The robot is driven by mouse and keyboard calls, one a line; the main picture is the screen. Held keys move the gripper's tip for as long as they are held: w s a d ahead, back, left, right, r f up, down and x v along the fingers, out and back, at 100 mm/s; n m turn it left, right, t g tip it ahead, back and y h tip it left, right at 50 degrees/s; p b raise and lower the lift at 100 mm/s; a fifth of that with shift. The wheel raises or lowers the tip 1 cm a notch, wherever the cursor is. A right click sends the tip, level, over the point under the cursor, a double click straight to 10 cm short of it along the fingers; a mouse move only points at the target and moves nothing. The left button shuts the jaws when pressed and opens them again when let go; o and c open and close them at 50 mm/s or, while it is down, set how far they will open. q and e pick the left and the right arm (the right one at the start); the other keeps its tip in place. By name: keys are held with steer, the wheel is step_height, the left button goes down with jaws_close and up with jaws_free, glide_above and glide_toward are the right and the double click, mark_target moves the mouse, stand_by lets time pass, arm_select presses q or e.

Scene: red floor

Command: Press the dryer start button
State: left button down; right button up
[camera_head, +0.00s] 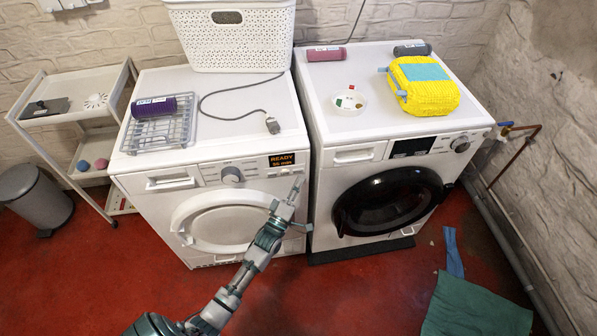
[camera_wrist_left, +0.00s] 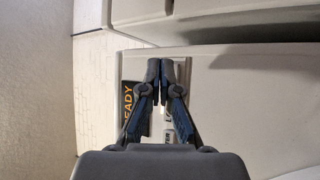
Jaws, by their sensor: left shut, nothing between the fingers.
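The dryer appears to be the white left machine (camera_head: 180,238), with a round door and a knob (camera_head: 232,174). Its dark display (camera_head: 282,159) reads "READY" in orange; it also shows in the left wrist view (camera_wrist_left: 128,100). Small buttons (camera_head: 272,175) sit below the display. My left gripper (camera_head: 298,180) is shut and empty, its tips near the panel's right end, just below and right of the display. In the left wrist view the closed fingertips (camera_wrist_left: 159,64) overlap the panel, partly hiding it. Contact with a button cannot be told. My right gripper is not in view.
A second white machine (camera_head: 325,190) with a black door stands close on the right. A white basket (camera_head: 235,45), grey rack (camera_head: 180,135) and cable (camera_head: 250,112) sit on the left machine. A trolley (camera_head: 62,117) and bin (camera_head: 35,195) stand left. Cloths (camera_head: 475,305) lie on the floor.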

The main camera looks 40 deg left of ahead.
arm_select(q)
steer(key=shift+w+a, duration=0.1)
steer(key=shift+w+a+r, duration=0.1)
steer(key=shift+w+a, duration=0.05)
stand_by(0.3)
